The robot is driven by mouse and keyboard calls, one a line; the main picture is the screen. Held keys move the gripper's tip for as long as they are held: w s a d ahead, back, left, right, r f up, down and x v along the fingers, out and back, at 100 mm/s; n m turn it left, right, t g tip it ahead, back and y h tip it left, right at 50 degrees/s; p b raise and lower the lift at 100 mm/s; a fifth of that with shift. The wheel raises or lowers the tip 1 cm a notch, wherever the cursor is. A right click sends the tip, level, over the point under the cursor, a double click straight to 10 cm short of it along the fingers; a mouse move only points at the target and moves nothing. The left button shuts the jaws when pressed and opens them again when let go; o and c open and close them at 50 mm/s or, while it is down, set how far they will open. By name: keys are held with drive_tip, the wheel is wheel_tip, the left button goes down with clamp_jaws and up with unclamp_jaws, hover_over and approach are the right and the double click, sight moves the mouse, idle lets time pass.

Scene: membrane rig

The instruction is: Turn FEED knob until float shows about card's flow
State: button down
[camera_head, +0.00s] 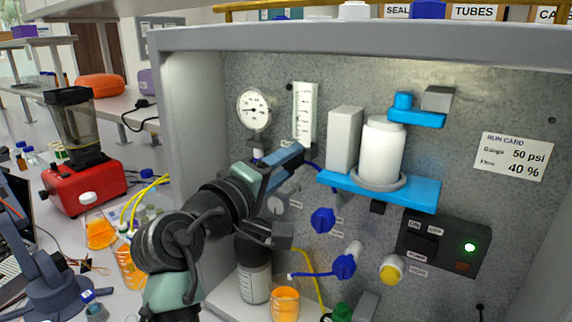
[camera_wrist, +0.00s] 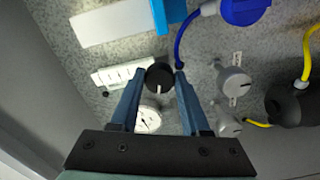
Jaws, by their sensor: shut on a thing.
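My gripper (camera_head: 305,150) reaches the panel just below the white flow tube (camera_head: 305,108). In the wrist view its two blue fingers (camera_wrist: 160,75) are shut on the sides of a round black knob (camera_wrist: 160,77) with a white pointer line. I take it as the FEED knob; its label is not readable, and my gripper hides it in the head view. The flow tube also shows in the wrist view (camera_wrist: 112,75). Its float is too small to read. The white run card (camera_head: 513,157) on the right reads gauge 50 psi and flow 40 %.
A round pressure gauge (camera_head: 254,107) is left of the flow tube. A blue shelf (camera_head: 410,191) with a white canister (camera_head: 381,150) juts out right of my gripper. Blue valve knobs (camera_head: 323,220) sit below. A switch box (camera_head: 445,245) has a lit green lamp.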

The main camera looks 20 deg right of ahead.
drive_tip(key=shift+c, duration=2)
unclamp_jaws()
drive_tip(key=shift+s+a, duration=0.1)
drive_tip(key=b+v, duration=0.3)
drive_tip(key=v, duration=0.9)
drive_tip(key=shift+s+a, duration=0.25)
